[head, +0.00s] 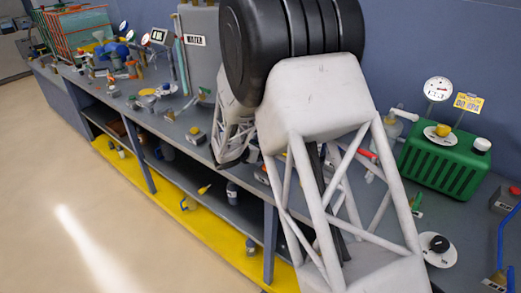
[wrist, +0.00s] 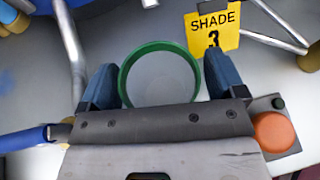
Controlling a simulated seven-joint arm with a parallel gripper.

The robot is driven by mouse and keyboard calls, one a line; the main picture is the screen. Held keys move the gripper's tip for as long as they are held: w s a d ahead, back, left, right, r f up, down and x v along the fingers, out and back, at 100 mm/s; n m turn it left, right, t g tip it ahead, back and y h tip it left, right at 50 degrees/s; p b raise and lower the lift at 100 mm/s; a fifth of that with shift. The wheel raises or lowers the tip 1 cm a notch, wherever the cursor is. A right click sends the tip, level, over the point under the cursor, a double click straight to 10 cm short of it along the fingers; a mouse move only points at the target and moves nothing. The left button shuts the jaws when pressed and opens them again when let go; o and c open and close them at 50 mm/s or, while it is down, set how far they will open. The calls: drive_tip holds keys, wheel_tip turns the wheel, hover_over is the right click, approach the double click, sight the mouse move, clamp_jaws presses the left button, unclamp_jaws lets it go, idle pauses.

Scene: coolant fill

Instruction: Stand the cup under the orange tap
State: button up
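A round cup with a green rim and a pale grey inside (wrist: 160,48) shows from above in the wrist view. My gripper (wrist: 161,85) has its two blue fingers on either side of this cup, close to its rim. The lower part of the cup is hidden behind the gripper body. I cannot tell whether the fingers touch the cup or are just apart from it. In the head view my arm hides the gripper and the cup. Small orange parts (head: 131,69) stand on the far left of the bench, too small to tell whether one is the orange tap.
In the wrist view a yellow "SHADE 3" sign (wrist: 212,30) stands behind the cup, and a grey box with an orange button (wrist: 274,132) is close at right. In the head view a green ribbed box (head: 445,160) stands at right, and the bench's left part is crowded.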

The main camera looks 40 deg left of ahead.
drive_tip(key=shift+r, duration=0.2)
drive_tip(key=v, duration=1.2)
idle(0.4)
idle(0.7)
